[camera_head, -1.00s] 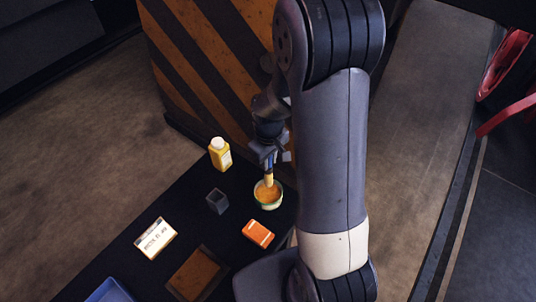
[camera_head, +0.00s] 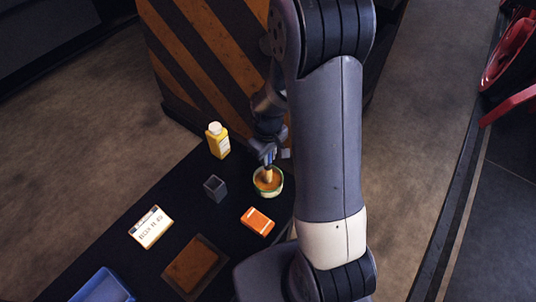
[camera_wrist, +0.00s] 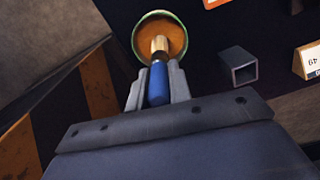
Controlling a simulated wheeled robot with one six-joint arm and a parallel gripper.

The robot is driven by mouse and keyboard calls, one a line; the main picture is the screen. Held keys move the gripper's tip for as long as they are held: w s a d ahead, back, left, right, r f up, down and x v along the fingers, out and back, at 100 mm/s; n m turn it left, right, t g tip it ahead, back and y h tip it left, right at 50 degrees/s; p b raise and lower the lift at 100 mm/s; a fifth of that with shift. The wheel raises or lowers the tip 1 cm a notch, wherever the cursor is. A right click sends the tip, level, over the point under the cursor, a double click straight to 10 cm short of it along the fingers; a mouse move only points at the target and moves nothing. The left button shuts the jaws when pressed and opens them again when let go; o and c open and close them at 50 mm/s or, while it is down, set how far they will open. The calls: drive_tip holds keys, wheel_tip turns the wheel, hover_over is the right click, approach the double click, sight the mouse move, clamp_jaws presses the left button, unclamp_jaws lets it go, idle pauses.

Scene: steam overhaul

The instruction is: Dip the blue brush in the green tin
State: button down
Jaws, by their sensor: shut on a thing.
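The green tin (camera_head: 280,188) stands on the black table top, with orange-brown contents. It also shows in the wrist view (camera_wrist: 137,33), its green rim around the orange-brown inside. My gripper (camera_head: 268,152) is over the tin and shut on the blue brush (camera_wrist: 158,84). The brush points down, with its pale lower end (camera_wrist: 159,45) over or in the tin's mouth. The tip appears against the orange contents; how deep it reaches I cannot tell. In the head view, the gripper hides most of the blue handle.
A yellow bottle (camera_head: 218,141), a dark square cup (camera_head: 214,188), an orange box (camera_head: 258,221), a white lettered card (camera_head: 151,227), a brown tray (camera_head: 222,257) and a blue tray (camera_head: 122,289) share the table (camera_head: 190,210). A striped cabinet (camera_head: 205,75) stands behind.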

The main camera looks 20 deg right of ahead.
drive_tip(key=shift+f+b, duration=0.6)
idle(1.9)
drive_tip(key=shift+r+p, duration=2.6)
drive_tip(key=shift+r, duration=1)
drive_tip(key=shift+w+f, duration=0.1)
